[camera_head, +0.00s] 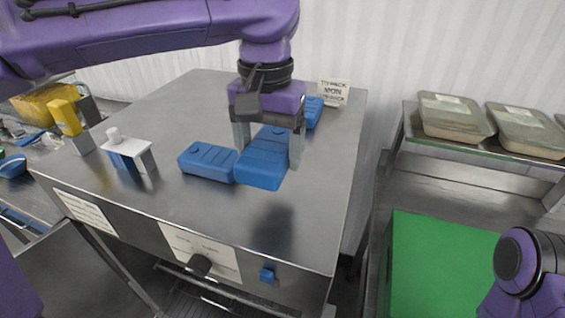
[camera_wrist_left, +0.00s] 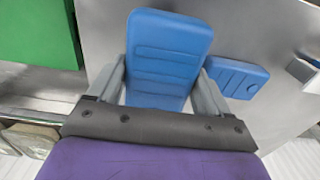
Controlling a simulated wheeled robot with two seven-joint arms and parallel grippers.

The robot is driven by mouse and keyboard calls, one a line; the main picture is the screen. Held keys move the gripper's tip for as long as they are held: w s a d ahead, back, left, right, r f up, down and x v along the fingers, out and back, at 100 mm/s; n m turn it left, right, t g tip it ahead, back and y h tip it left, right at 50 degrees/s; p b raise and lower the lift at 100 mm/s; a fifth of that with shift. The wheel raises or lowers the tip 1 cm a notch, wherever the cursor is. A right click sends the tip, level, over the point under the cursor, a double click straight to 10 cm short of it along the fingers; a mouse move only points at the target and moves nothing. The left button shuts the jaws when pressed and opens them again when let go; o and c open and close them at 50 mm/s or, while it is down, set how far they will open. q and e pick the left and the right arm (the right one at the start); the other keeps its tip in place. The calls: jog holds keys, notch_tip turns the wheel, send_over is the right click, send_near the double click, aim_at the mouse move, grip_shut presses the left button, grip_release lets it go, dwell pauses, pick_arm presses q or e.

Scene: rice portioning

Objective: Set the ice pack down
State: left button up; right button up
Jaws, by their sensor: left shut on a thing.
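My left gripper (camera_head: 268,148) is shut on a blue ice pack (camera_head: 262,169) over the steel counter (camera_head: 150,204). The left wrist view shows the same ice pack (camera_wrist_left: 166,62) between the two grey fingers. A dark shadow lies on the counter in front of it, so the pack seems to be held above the surface. A second blue ice pack (camera_head: 208,162) lies flat on the counter just left of the held one; it also shows in the left wrist view (camera_wrist_left: 238,79). Another blue pack (camera_head: 313,112) is partly hidden behind the gripper. My right gripper is out of view.
A sign (camera_head: 333,93) stands at the counter's back right corner. A white-topped stand (camera_head: 128,148) and a yellow item (camera_head: 66,117) are at the left. Lidded containers (camera_head: 453,116) sit on a right-hand shelf above a green surface (camera_head: 440,262). The counter's front is clear.

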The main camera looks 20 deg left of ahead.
aim_at(280, 132)
pick_arm(q)
jog(key=w+f, duration=0.4)
jog(key=shift+d+f+p, duration=0.2)
jog(key=shift+p, duration=0.1)
notch_tip(280, 132, down, 3)
jog(key=shift+s+d+f, duration=0.1)
jog(key=shift+s, duration=0.05)
jog(key=shift+f, duration=0.1)
jog(key=shift+w, duration=0.2)
jog(key=o, duration=1.2)
jog(key=shift+s+f, duration=0.1)
notch_tip(280, 132, up, 11)
jog(key=shift+s+r, duration=0.1)
jog(key=shift+r, duration=0.55)
